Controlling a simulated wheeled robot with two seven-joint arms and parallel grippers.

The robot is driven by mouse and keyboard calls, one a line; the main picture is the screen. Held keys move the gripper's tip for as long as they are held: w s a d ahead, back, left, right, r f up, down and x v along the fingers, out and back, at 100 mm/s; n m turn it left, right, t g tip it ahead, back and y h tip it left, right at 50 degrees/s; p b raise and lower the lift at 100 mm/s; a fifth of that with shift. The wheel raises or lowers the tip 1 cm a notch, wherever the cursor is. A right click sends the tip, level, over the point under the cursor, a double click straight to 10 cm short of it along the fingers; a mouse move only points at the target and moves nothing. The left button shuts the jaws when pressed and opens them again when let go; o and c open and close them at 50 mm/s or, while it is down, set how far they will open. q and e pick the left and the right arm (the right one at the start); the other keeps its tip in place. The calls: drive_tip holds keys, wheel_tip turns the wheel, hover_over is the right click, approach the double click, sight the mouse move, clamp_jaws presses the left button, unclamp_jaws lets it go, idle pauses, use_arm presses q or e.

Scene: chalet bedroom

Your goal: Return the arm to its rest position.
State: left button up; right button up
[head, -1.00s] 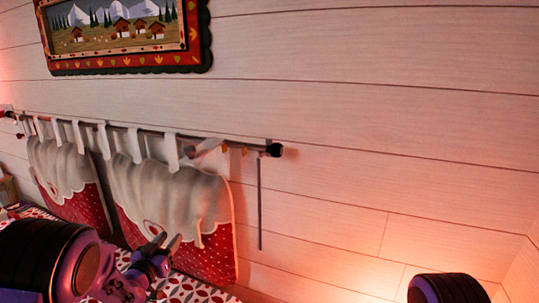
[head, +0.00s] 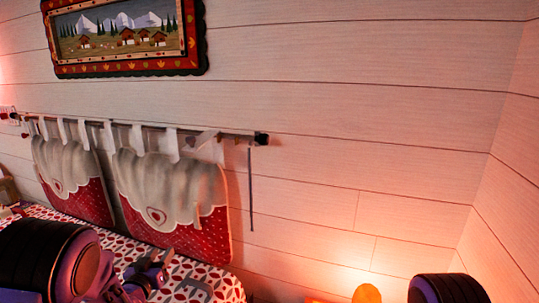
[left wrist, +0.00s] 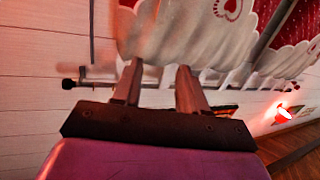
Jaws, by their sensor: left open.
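My left arm comes in from the lower left of the head view. Its gripper (head: 160,258) is over or near the red, white and dark patterned bed cover (head: 125,245), with its jaws apart. In the left wrist view the two fingers (left wrist: 158,72) stand apart with nothing between them. The hanging cushions and their rod show upside down beyond them. A dark rounded part at the lower right of the head view is mine. My right gripper is out of view.
Two red and white cushions (head: 215,225) hang from a rod (head: 225,134) on the white plank wall (head: 390,110). A framed picture (head: 125,40) hangs above. An orange glowing lamp (head: 367,294) is at the bottom right. A grey object (head: 196,286) lies near the gripper; I cannot tell what it is.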

use_arm(q)
drive_tip(key=s+f+n+g+y+b, duration=0.1)
drive_tip(key=s+f+n+g+b, duration=0.1)
drive_tip(key=s+f, duration=0.8)
drive_tip(key=s+f+n+g+y+b, duration=0.1)
drive_tip(key=s+f+g, duration=0.3)
drive_tip(key=s+f, duration=0.6)
drive_tip(key=s+f+n+g+y+b, duration=0.2)
drive_tip(key=s+f+n+g+b, duration=0.1)
drive_tip(key=s+f, duration=0.7)
drive_tip(key=shift+s+a+g+b, duration=0.1)
drive_tip(key=shift+a+g+b, duration=0.25)
drive_tip(key=shift+g, duration=0.15)
drive_tip(key=s+f+g+b, duration=0.1)
drive_tip(key=s+f+g, duration=0.1)
drive_tip(key=s, duration=0.5)
drive_tip(key=s+d+f+g+b, duration=0.1)
drive_tip(key=s+f+b, duration=0.1)
drive_tip(key=s+f, duration=0.2)
drive_tip(key=s, duration=0.3)
drive_tip(key=shift+d+f+g, duration=0.25)
drive_tip(key=shift+g, duration=0.15)
